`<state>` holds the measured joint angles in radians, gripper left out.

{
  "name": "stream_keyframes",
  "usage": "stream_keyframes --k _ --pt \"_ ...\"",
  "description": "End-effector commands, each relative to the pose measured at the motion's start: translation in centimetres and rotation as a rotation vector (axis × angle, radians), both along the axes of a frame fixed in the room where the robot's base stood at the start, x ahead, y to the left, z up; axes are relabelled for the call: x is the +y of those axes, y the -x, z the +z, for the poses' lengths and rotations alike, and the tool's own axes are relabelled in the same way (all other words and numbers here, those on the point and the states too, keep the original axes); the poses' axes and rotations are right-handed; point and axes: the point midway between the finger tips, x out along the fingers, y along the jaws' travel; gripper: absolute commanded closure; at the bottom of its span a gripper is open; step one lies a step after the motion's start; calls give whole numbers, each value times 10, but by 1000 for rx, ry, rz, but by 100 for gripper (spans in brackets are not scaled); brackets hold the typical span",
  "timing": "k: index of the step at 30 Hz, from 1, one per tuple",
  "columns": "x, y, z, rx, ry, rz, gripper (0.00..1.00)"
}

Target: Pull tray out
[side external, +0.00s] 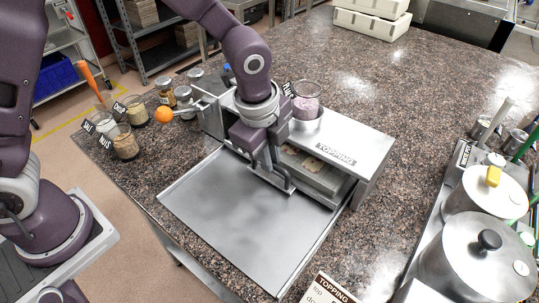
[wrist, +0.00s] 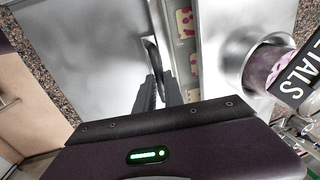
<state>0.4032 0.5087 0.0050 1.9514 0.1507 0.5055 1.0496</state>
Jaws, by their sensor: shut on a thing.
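The grey metal topping station (side external: 365,152), labelled TOPPING, stands on the stone counter. A tray (side external: 318,182) shows under its top, with pale pieces visible in the opening. In the wrist view, the pieces are pink and yellow in the tray (wrist: 194,62). My gripper (side external: 268,172) reaches down at the station's open front. In the wrist view, my gripper (wrist: 157,88) is shut on the tray's upright handle (wrist: 151,50). The fingers hide part of the handle. Much of the tray is hidden beneath the station's top.
A flat, bare metal plate (side external: 240,225) with low rims lies before the station. A pink-filled petals cup (side external: 307,104) sits on top. Jars (side external: 126,145) and an orange ball (side external: 164,115) are at left. Lidded pots (side external: 480,255) stand at right.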

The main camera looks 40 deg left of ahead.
Motion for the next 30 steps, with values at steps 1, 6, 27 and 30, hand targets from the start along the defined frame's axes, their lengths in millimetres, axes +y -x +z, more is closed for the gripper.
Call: stream_keyframes --k 1,6,27,30 --pt "0 0 1 -3 0 1 100" --pt "0 10 1 -3 0 0 100" --pt "0 157 1 -2 1 -4 100" --pt "0 172 1 -2 0 -3 100"
